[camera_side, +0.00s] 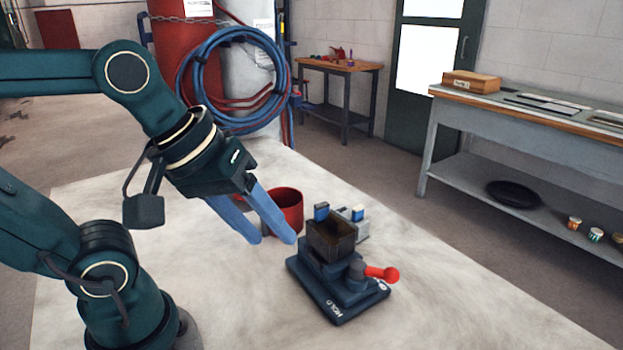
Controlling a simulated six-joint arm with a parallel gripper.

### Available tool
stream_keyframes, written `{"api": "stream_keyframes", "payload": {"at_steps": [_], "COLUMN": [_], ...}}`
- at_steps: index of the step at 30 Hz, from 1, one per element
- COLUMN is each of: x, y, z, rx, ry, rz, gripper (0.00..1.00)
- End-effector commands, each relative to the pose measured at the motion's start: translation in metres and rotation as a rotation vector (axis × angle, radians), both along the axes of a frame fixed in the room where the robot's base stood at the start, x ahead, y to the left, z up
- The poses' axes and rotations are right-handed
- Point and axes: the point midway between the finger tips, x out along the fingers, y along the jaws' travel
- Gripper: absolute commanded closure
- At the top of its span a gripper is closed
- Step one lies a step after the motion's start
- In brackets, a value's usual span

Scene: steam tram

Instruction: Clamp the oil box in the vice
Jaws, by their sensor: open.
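The oil box (332,238) looks like a dark brown, open-topped box. It sits upright on top of the dark blue vice (335,291), between what look like its jaws. I cannot tell whether the jaws press on it. The vice stands on the pale table, with "HOLD" lettered on its base and a red-knobbed handle (384,274) pointing right. My gripper (273,241) is open and empty, with two blue fingers pointing down and right. It is to the left of the oil box and looks apart from it.
A red cup (288,207) stands behind my fingers. A small grey item with blue parts (357,219) is just behind the oil box, partly hidden. The pale tabletop (450,300) is clear to the right. A grey workbench (500,115) stands further back right.

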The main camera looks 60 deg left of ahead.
Motion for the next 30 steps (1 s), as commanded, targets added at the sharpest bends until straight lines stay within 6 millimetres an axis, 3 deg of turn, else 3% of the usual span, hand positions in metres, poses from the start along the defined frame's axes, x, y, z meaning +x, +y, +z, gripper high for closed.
{"api": "stream_keyframes", "payload": {"at_steps": [9,14,18,24,30], "x": [0.066,0.104,0.134,0.16,0.161], "y": [-0.021,-0.026,-0.026,-0.02,-0.016], "z": [0.021,0.012,-0.006,-0.04,-0.064], "rx": [-0.486,-0.644,-0.73,-0.753,-0.726], "ry": [0.252,0.409,0.538,0.664,0.719], "rz": [0.721,1.039,1.266,1.415,1.455], "gripper": [0.49,0.49,0.49,0.49,0.49]}}
